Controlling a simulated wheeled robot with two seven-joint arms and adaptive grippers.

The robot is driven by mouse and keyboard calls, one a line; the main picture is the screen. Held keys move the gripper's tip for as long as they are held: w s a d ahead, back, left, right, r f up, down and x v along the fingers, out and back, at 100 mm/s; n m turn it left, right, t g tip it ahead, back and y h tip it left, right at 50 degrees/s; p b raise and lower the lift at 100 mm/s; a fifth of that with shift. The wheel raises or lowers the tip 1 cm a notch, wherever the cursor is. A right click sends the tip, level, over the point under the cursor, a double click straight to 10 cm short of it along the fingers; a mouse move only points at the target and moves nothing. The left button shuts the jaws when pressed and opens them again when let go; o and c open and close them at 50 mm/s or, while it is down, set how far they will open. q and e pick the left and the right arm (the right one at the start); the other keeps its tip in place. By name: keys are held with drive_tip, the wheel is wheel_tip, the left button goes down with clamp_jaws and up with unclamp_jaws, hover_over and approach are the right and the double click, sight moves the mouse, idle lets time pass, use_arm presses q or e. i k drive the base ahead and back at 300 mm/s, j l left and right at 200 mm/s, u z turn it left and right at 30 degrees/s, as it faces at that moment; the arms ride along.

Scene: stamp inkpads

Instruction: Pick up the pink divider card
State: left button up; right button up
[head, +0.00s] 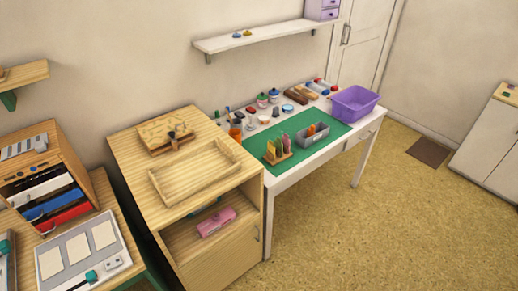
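I cannot pick out a pink divider card for certain. A pink object (216,222) lies on the open shelf of the wooden cabinet; it looks thick, more like a box or tool than a card. A small wooden rack (279,157) on the green mat holds upright thin pieces in yellow, green and reddish tones, too small to tell apart. A wooden box (14,190) at the left holds white, black, blue and red slabs. Neither of my grippers shows in the head view.
The wooden cabinet (127,165) bears an empty tray (166,197) and a board. The white table beyond holds the green mat (335,134), a grey bin (313,138), a purple tub (354,103) and several small items.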

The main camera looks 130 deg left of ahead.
sight(286, 141)
drive_tip(key=k+l+u, duration=0.1)
drive_tip(key=u, duration=3.9)
